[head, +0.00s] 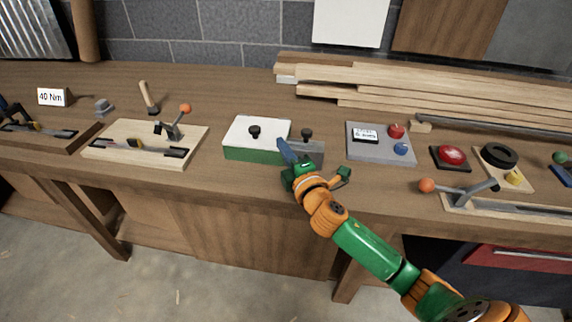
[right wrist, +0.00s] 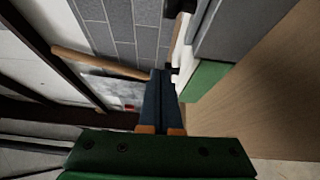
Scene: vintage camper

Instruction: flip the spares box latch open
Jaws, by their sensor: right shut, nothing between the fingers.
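A green box with a white lid (head: 242,133) sits on the workbench, left of centre; I take it for the spares box. A black knob (head: 254,131) stands on its lid. A grey block (head: 311,152) with a second black knob (head: 306,134) adjoins its right end; I cannot tell which part is the latch. My right gripper (head: 283,146) is shut and empty, its blue fingers at the box's front right corner; contact is unclear. In the right wrist view the shut fingers (right wrist: 160,78) point beside a green box side (right wrist: 204,82). My left gripper is not in view.
A wooden clamp board (head: 110,155) with an orange-knobbed lever lies left. A grey panel (head: 365,153) with red and blue knobs, a red button (head: 452,155) and another orange-knobbed lever (head: 427,186) lie right. Stacked planks (head: 400,85) lie behind.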

